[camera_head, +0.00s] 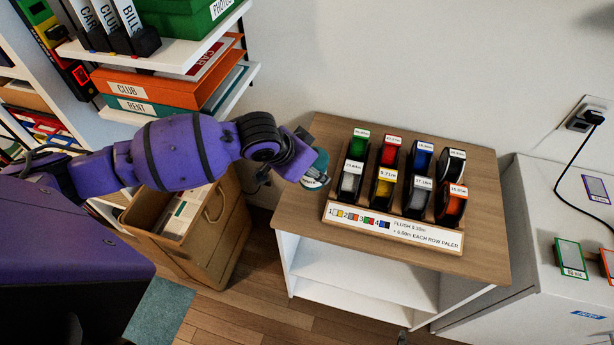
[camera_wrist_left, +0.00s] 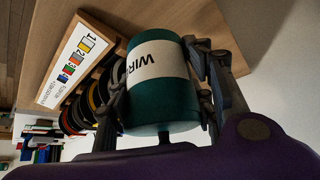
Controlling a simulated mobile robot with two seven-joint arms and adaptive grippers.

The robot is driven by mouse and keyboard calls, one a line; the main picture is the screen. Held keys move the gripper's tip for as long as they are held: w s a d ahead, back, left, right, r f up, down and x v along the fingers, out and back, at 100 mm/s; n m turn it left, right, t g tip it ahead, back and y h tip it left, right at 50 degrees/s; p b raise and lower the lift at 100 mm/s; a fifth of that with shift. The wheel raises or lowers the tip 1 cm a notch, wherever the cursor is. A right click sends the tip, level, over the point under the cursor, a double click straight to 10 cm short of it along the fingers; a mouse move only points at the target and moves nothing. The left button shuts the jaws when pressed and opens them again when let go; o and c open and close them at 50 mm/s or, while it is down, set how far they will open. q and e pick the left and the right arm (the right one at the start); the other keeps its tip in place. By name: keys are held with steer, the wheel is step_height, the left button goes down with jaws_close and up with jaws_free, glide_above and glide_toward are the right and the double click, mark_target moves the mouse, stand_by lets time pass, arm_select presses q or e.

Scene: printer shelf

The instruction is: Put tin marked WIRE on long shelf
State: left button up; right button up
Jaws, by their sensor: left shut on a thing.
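The tin marked WIRE (camera_wrist_left: 160,85) is dark teal with a white label band and fills the middle of the left wrist view. My left gripper (camera_wrist_left: 163,100) is shut on it, with a finger on either side. In the head view the tin (camera_head: 318,178) shows partly beyond my left gripper (camera_head: 312,165), over the left end of the wooden-topped cabinet. I cannot tell whether it touches the cabinet top. My right gripper is not in view. I cannot tell which shelf is the long one.
A rack (camera_head: 390,225) of several filament spools stands on the wooden-topped cabinet (camera_head: 300,213), close right of the tin. White shelves (camera_head: 175,54) with folders and boxes are at upper left. A brown paper bag (camera_head: 222,245) stands below my left arm. A grey cabinet (camera_head: 530,230) is at right.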

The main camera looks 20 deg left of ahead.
mark_target(306, 179)
arm_select(q)
steer(key=shift+w+a+f, duration=0.3)
steer(key=shift+a+f, duration=0.45)
steer(key=shift+f, duration=0.1)
steer(key=shift+w+a+f, duration=0.1)
steer(key=shift+a+f, duration=0.1)
steer(key=shift+f, duration=1.6)
steer(key=shift+f, duration=0.15)
steer(key=o, duration=1.2)
